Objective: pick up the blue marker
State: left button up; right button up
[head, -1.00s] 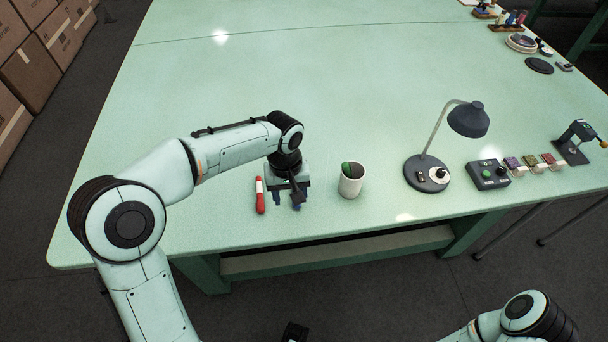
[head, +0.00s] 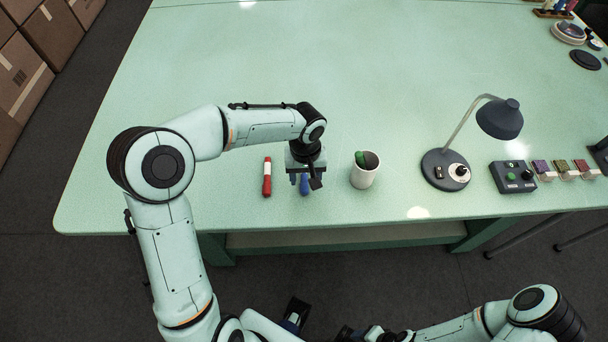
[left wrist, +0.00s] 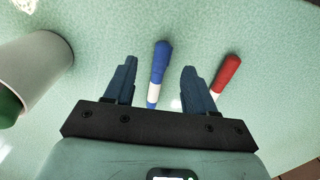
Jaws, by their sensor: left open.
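The blue marker (left wrist: 160,62) lies on the green table, with a blue cap and a white band showing in the left wrist view. In the head view the blue marker (head: 304,186) is partly hidden by my left gripper (head: 300,180). My left gripper (left wrist: 159,68) is open, its two dark blue fingers on either side of the marker in the picture, with a gap to each. I cannot tell how high the fingers are above the table. My right arm shows at the bottom right; its jaws are not clear.
A red marker (head: 267,178) lies just left of the blue one; it also shows in the left wrist view (left wrist: 228,70). A white cup (head: 364,176) holding something green stands to the right. A desk lamp (head: 498,118) and control box (head: 512,176) stand farther right. The table's middle (head: 330,70) is clear.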

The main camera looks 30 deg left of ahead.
aim_at(304, 185)
pick_arm(q)
jog(key=f, duration=0.4)
jog(key=shift+a+f, duration=0.1)
jog(key=shift+a, duration=0.1)
grip_shut()
